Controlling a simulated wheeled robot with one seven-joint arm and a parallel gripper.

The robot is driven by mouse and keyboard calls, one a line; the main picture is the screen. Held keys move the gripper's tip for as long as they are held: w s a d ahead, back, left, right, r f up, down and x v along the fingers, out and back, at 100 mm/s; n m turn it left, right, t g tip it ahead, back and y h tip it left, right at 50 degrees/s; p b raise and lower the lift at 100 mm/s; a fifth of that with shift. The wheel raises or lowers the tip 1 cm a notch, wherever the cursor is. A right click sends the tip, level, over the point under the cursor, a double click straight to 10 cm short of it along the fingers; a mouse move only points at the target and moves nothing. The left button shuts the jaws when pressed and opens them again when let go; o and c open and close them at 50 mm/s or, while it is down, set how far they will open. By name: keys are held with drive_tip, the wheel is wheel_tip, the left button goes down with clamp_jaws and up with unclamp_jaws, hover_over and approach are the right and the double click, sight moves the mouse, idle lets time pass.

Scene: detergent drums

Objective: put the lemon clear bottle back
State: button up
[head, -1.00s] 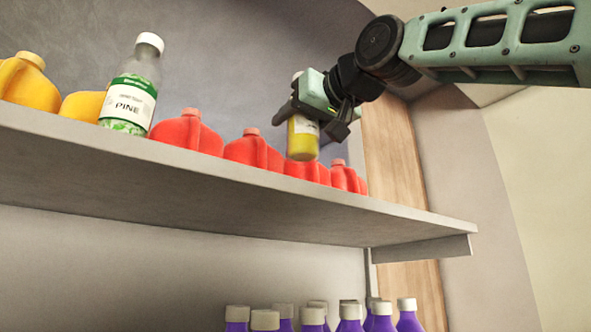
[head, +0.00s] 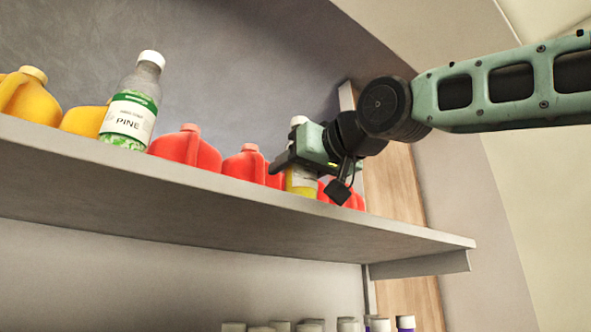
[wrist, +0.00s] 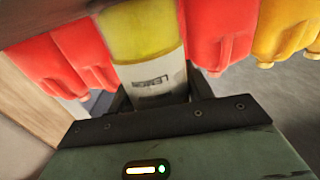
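The lemon clear bottle (head: 302,186) has a white cap, a white label and yellow contents. It is upright among the red jugs on the upper shelf (head: 225,205). My gripper (head: 305,165) is shut around its middle and hides part of it in the head view. In the wrist view the bottle (wrist: 140,35) appears upside down, with the LEMON label just beyond the gripper (wrist: 155,95). The shelf's front edge hides the bottle's base, so I cannot tell whether it touches the shelf.
Red jugs (head: 185,150) stand on both sides of the bottle. A pine bottle (head: 131,112) and yellow jugs (head: 27,95) stand further left. A wooden panel (head: 392,190) stands right of the shelf.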

drive_tip(key=o, duration=0.4)
drive_tip(key=shift+s, duration=0.1)
drive_tip(key=b+v, duration=0.7)
drive_tip(key=v, duration=0.5)
idle(0.4)
